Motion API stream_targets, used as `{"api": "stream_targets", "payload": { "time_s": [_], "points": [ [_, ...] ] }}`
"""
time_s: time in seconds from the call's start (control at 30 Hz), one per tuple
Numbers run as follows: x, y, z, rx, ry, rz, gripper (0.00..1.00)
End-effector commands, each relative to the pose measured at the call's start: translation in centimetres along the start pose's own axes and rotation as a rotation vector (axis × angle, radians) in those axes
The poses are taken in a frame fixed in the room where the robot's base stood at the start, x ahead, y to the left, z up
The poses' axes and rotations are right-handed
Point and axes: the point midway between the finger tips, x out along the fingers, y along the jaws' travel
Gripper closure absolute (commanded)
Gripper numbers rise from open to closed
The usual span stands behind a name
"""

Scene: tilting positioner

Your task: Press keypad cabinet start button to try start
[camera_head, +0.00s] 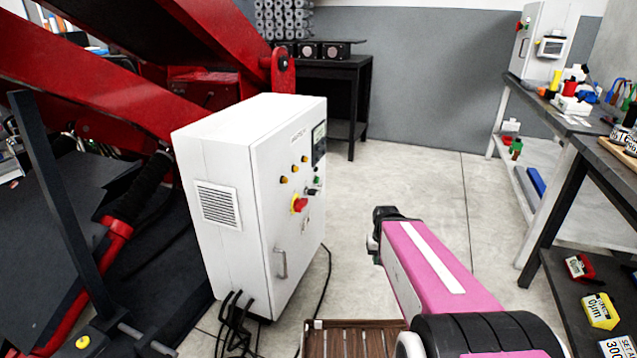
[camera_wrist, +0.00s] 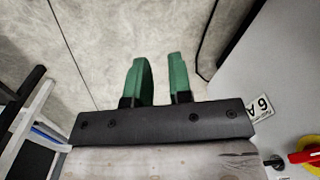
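The white keypad cabinet (camera_head: 235,150) stands left of centre in the head view. Its front has a dark display panel (camera_head: 319,142), several amber buttons or lamps (camera_head: 294,168), a small green button (camera_head: 317,180) and a red knob on yellow (camera_head: 299,203). My gripper (camera_wrist: 160,76) has two green fingers set apart with nothing between them in the wrist view. The cabinet front (camera_wrist: 285,70) is on the right there, with a label and the red-yellow knob (camera_wrist: 306,155). The green button is outside that view. In the head view my arm's end is right of the cabinet, apart from it.
A red tilting machine (camera_head: 75,85) fills the left. Black cables (camera_head: 236,320) run from the cabinet's base. A slatted wooden platform (camera_head: 350,340) lies in front. Workbenches with tools (camera_head: 560,120) stand at right. The concrete floor (camera_head: 420,170) between is clear.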

Motion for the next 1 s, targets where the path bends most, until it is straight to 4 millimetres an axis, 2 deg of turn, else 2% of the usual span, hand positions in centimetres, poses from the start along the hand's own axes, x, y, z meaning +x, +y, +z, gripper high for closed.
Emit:
{"api": "stream_targets", "payload": {
  "time_s": [0.07,1.0],
  "points": [
    [0.00,0.00,0.00,0.000,0.000,0.000,1.00],
    [0.00,0.00,0.00,0.000,0.000,0.000,1.00]
  ]
}}
